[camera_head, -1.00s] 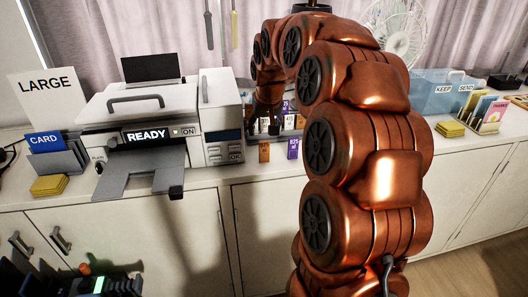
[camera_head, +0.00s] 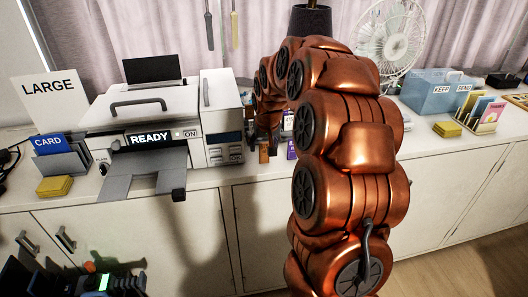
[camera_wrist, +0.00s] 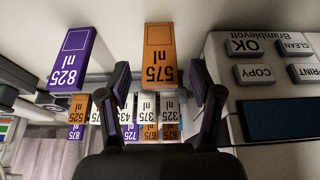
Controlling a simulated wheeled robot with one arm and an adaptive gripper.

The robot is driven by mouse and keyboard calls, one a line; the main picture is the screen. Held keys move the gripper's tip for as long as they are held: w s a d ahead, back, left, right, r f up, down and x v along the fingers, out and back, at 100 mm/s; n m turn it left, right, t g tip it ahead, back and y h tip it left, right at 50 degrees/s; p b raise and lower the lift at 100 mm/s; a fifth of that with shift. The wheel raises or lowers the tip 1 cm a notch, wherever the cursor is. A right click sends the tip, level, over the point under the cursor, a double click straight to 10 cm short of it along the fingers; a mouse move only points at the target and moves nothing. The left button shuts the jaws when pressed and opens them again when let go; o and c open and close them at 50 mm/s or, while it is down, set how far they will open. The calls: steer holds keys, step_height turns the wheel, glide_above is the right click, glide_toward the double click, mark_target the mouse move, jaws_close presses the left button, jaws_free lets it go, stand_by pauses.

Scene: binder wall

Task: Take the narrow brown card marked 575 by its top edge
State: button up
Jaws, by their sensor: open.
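The narrow brown card marked 575 (camera_wrist: 160,50) shows upside down in the upper middle of the wrist view. In the head view it is the small orange-brown card (camera_head: 264,156) at the counter's front, right of the printer. My gripper (camera_wrist: 160,78) is open, with one dark finger to each side of the card's numbered end. The fingers look apart from the card. I cannot tell how deep they reach around it. In the head view my gripper (camera_head: 264,137) is just above the card and partly hides it.
A purple 825 card (camera_wrist: 70,62) is beside the 575 card. Several small purple, brown and white cards (camera_wrist: 148,132) stand in rows behind. The printer (camera_head: 165,125) is close on the left in the head view; its button panel (camera_wrist: 268,75) is at right in the wrist view.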

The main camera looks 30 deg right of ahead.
steer(key=c, duration=1)
